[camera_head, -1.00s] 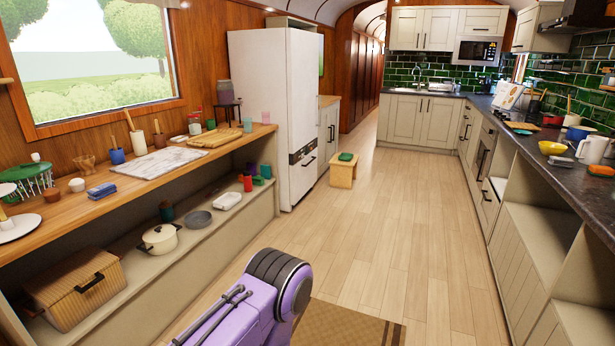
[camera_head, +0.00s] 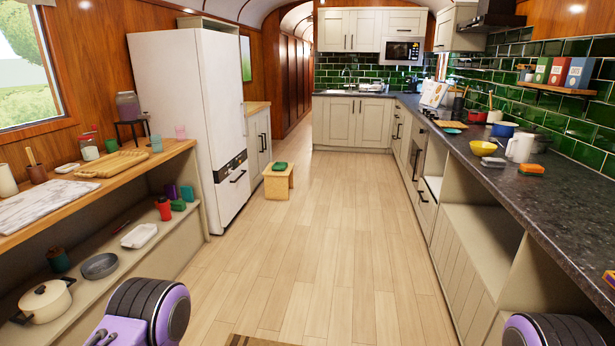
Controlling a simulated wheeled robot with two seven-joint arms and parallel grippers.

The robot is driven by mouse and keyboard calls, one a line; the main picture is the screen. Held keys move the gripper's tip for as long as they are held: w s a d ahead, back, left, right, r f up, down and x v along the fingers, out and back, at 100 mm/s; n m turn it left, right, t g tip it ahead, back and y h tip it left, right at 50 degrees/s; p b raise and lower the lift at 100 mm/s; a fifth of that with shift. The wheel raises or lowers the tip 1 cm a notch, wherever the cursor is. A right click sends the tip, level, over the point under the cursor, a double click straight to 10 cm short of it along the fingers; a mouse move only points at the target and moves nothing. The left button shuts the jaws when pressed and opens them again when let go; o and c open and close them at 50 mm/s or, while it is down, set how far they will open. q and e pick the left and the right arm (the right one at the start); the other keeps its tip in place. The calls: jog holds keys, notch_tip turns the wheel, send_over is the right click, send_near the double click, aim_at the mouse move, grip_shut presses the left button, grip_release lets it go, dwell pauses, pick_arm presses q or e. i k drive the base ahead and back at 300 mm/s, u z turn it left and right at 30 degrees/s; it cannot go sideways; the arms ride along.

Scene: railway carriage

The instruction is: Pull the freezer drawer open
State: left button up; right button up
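A tall white fridge-freezer (camera_head: 178,95) stands at the left, beyond the end of the wooden counter. Its lower front section, the freezer drawer (camera_head: 231,192), is flush with the body and looks shut. A dark bar handle (camera_head: 238,176) sits near the top of this section, below a dark strip with small labels. The fridge is some way ahead of me. Parts of my two purple arms show at the bottom edge, one at the left and one at the right. Neither gripper is in view.
A small wooden stool (camera_head: 279,182) with a green item on top stands on the floor right of the fridge. The wooden floor (camera_head: 330,240) ahead is clear. The left shelf unit holds a pot (camera_head: 46,303) and a pan (camera_head: 100,266). A dark worktop (camera_head: 545,190) runs along the right.

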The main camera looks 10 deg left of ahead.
aim_at(233, 191)
jog(key=u, duration=0.55)
jog(key=i, duration=4.65)
jog(key=z, duration=0.5)
jog(key=i, duration=0.6)
